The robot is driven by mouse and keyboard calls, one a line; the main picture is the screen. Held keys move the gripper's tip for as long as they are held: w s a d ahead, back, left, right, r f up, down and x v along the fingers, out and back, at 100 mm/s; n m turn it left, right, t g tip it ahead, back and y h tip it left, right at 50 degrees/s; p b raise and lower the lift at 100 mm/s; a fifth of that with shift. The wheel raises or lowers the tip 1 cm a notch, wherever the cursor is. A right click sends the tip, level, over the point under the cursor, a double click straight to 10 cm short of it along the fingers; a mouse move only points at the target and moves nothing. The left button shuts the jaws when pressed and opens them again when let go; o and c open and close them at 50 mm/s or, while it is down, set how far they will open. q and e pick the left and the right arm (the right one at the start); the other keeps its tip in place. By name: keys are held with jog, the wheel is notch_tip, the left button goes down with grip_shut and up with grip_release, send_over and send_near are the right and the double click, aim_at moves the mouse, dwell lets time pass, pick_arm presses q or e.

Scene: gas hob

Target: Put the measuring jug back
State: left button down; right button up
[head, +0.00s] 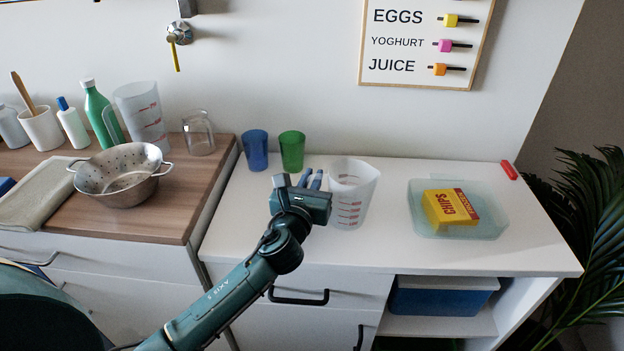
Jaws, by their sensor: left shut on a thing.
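A clear measuring jug (352,193) with red markings stands upright on the white counter (400,255). My left gripper (311,181) is at the jug's left side, its blue-tipped fingers shut on it. The gripper hides the place where the fingers meet the jug. A second clear jug with red markings (141,112) stands on the wooden worktop at the left, behind the colander. My right gripper is not in view.
Blue (255,150) and green (291,150) cups stand behind my gripper. A clear tub (492,218) holding a yellow chips box (450,208) is to the right. A metal colander (120,180) and a glass (199,135) are on the wood. The counter's front right is clear.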

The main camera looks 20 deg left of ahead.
pick_arm(q)
jog(key=c, duration=1.5)
grip_release()
jog(key=shift+f, duration=0.1)
jog(key=s, duration=0.8)
jog(key=s+d, duration=0.1)
jog(key=s, duration=0.3)
jog(key=shift+r, duration=0.2)
